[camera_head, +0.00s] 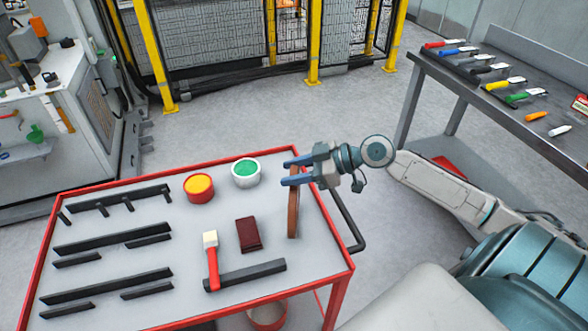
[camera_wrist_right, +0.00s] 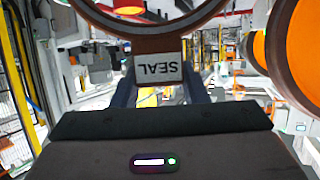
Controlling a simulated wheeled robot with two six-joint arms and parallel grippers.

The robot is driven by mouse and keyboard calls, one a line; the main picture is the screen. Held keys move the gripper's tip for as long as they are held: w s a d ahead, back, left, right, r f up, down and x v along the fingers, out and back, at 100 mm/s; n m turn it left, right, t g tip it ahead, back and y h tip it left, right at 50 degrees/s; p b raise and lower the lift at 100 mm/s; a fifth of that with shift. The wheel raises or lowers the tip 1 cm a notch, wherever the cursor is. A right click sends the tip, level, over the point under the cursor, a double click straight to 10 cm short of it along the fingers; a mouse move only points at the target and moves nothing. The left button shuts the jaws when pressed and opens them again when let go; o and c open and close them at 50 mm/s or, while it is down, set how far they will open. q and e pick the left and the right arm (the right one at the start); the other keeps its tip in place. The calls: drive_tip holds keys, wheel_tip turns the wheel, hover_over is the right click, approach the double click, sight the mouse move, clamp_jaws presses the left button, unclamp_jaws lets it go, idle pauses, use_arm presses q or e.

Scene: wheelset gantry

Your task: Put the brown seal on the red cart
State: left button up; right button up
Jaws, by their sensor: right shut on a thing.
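The brown seal (camera_head: 293,215) is a ring, seen nearly edge-on in the head view at the right side of the red cart (camera_head: 345,272). My right gripper (camera_head: 286,172) is shut on it at its upper end. In the wrist view the curved lower part of the seal (camera_wrist_right: 150,32) shows between the fingers, with a white tag reading SEAL, upside down. The seal stands upright over the grey cart top; whether it touches the top is not clear. My left gripper is out of view.
On the cart are a yellow-filled red tin (camera_head: 199,188), a green-filled white tin (camera_head: 245,173), a brush (camera_head: 212,260), a dark red block (camera_head: 248,234) and several black bars. A workbench (camera_head: 470,85) with tools stands at the right. Yellow posts stand behind.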

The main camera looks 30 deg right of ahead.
drive_tip(key=o, duration=0.6)
drive_tip(key=shift+f, duration=0.15)
drive_tip(key=o, duration=0.5)
drive_tip(key=shift+c, duration=0.2)
drive_tip(key=shift+d+r, duration=0.1)
drive_tip(key=shift+r, duration=0.1)
